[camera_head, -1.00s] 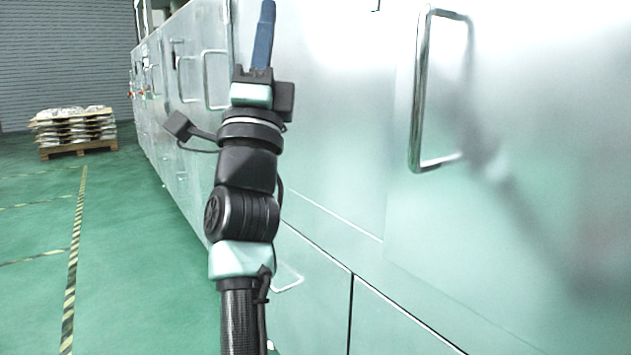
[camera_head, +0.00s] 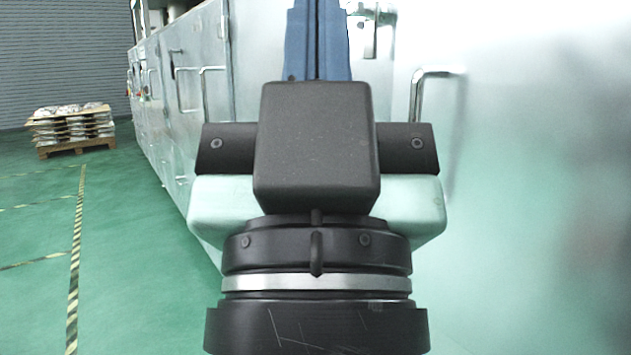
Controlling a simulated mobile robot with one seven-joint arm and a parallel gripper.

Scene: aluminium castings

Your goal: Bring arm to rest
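My gripper (camera_head: 317,30) fills the middle of the head view, close to the camera and pointing up. Its two blue fingers lie side by side with only thin dark lines between them, so it looks shut. Nothing shows held in it. The very tips are at or beyond the top edge of the picture. The black and pale green wrist parts below it are my own arm and hide what lies behind them.
A row of shiny metal cabinets (camera_head: 520,200) with bar handles (camera_head: 417,95) runs along the right, behind my arm. A pallet with stacked castings (camera_head: 70,127) stands at the far left. The green floor (camera_head: 130,270) with striped tape is clear on the left.

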